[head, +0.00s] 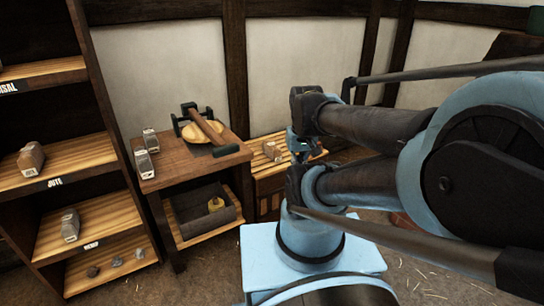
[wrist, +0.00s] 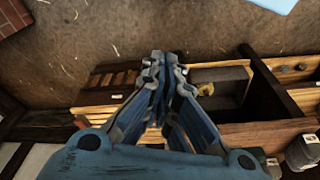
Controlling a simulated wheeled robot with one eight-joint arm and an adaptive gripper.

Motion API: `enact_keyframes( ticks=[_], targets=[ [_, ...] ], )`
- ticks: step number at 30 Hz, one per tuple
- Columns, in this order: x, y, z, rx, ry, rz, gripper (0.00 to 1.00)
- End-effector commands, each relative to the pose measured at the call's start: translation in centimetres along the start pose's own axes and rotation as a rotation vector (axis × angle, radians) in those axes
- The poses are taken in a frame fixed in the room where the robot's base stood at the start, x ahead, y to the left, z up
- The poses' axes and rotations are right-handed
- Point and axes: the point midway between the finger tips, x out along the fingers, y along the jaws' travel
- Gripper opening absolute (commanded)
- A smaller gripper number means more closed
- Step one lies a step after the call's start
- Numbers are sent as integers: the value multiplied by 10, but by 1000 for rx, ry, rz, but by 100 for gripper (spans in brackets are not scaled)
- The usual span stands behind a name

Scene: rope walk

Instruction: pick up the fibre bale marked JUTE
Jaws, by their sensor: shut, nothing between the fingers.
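A similar small brown bale (head: 272,151) sits on the slatted bench (head: 262,166), just left of my gripper (head: 300,150). A small brown patch at the wrist view's lower left may be the bench bale, mostly hidden by my gripper.
Another grey bale (head: 70,225) lies on the HEMP-labelled shelf. Stone-like lumps lie on the lowest shelf. The floor (head: 205,265) before the table is mostly clear.

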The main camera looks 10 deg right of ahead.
Motion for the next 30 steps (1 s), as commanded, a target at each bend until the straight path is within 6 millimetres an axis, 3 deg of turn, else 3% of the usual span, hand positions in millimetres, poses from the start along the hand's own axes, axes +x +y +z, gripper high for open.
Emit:
enact_keyframes(
  ticks=[13,18,23,30],
  targets=[
    [0,0,0,0,0,0,0],
    [-8,0,4,-3,13,-1,36],
    [-18,0,-20,-20,19,-9,70],
    [-32,-1,-73,-59,36,-25,70]
  ],
)
